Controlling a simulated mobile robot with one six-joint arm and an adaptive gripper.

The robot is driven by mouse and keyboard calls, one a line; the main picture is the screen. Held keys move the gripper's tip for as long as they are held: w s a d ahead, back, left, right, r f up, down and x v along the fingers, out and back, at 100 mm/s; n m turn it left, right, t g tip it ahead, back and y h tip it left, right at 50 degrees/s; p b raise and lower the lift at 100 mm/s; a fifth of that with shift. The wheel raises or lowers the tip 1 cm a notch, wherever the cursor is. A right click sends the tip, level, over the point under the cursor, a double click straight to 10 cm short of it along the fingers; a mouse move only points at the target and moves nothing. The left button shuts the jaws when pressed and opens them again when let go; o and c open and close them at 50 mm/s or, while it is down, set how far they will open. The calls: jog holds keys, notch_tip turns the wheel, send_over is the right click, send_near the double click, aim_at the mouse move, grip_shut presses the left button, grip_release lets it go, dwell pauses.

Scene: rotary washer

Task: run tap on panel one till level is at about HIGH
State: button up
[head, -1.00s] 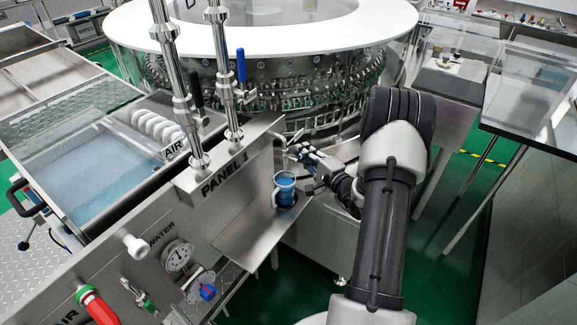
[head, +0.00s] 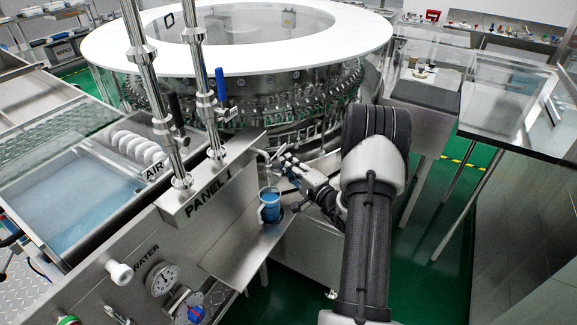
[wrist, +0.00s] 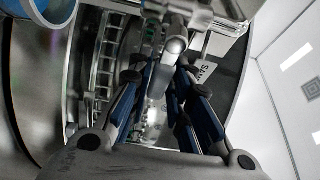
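The PANEL 1 block (head: 207,198) is at the centre left. A small metal tap (head: 263,156) sticks out from its right end. A clear jug (head: 269,199) with blue in its lower part stands upright below the tap on a steel shelf (head: 236,251). Its level marks are too small to read. My gripper (head: 284,166) is at the tap, above and right of the jug. In the wrist view, its blue-padded fingers (wrist: 164,72) lie on both sides of a metal tap part (wrist: 168,64); whether they press on it cannot be told. The jug's blue rim (wrist: 60,22) shows at upper left.
A round washer with a white ring top (head: 235,50) stands behind the tap. Two steel pipes with a black lever (head: 175,110) and a blue lever (head: 221,84) rise from the panel.

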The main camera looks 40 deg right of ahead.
jog(key=shift+o, duration=1.4)
jog(key=s, duration=1.2)
jog(key=shift+a, duration=0.25)
